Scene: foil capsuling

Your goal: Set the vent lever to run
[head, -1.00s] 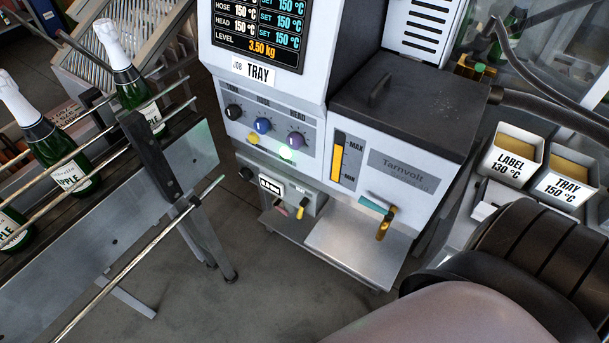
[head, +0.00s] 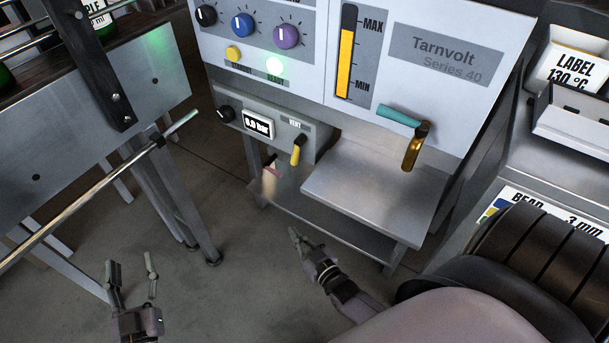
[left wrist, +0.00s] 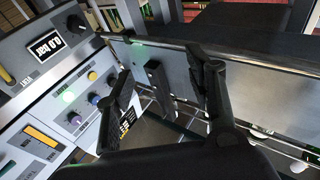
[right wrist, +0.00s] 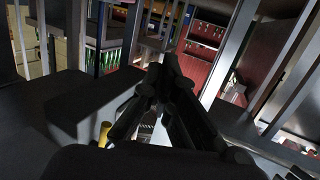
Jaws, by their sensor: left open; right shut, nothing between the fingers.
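The vent lever (head: 296,151) has a yellow handle and hangs down below the VENT label on the small grey pressure panel (head: 285,123). Its handle also shows at the left edge of the left wrist view (left wrist: 5,75). The panel's display (head: 258,125) reads 0.0 bar. No run marking is legible. My right gripper (head: 295,236) is shut and empty, apart from the lever and below it in the head view. My left gripper (head: 131,266) is open and empty at the lower left, well away from the lever.
A metal shelf (head: 365,190) sticks out right of the lever, under a brass nozzle valve (head: 414,150) with a teal handle. A black knob (head: 226,114) sits left of the display. A conveyor rail (head: 90,190) is at left. The floor between is clear.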

